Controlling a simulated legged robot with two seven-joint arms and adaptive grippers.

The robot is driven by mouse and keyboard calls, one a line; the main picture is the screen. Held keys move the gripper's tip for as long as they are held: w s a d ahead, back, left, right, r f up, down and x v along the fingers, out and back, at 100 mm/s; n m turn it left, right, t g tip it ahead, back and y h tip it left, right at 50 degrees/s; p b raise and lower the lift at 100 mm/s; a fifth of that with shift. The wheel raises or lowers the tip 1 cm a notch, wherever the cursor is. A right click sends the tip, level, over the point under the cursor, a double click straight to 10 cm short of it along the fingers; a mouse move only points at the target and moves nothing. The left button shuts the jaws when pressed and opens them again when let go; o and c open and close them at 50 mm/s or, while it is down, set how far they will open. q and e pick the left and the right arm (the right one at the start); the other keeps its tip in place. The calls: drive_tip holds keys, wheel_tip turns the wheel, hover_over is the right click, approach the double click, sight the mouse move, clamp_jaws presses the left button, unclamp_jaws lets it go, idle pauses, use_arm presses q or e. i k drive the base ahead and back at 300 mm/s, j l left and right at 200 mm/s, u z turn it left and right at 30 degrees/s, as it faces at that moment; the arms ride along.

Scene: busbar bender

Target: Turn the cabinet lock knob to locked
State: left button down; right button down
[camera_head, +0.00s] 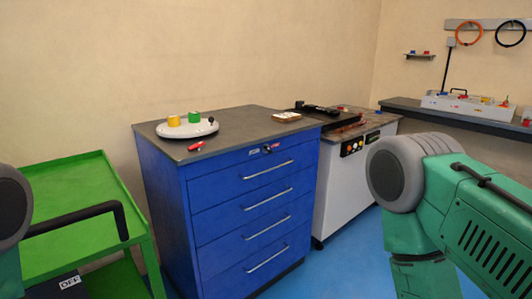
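The blue cabinet (240,225) stands in the middle of the view, with several drawers and silver bar handles. My left and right grippers are both out of view. Only a grey and green part of my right arm shows at the right, and a dark rounded part at the left edge.
A green cart (75,190) with a dark handle stands at the left. A white machine (340,190) stands right of the cabinet. Blue floor (350,265) is clear in front.

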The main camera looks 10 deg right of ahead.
sight(265, 149)
drive_tip(key=i+l, duration=0.15)
drive_tip(key=l, duration=0.2)
drive_tip(key=i+l+u, duration=0.1)
drive_tip(key=l, duration=0.25)
drive_tip(key=i+l, duration=0.2)
drive_tip(key=l, duration=0.15)
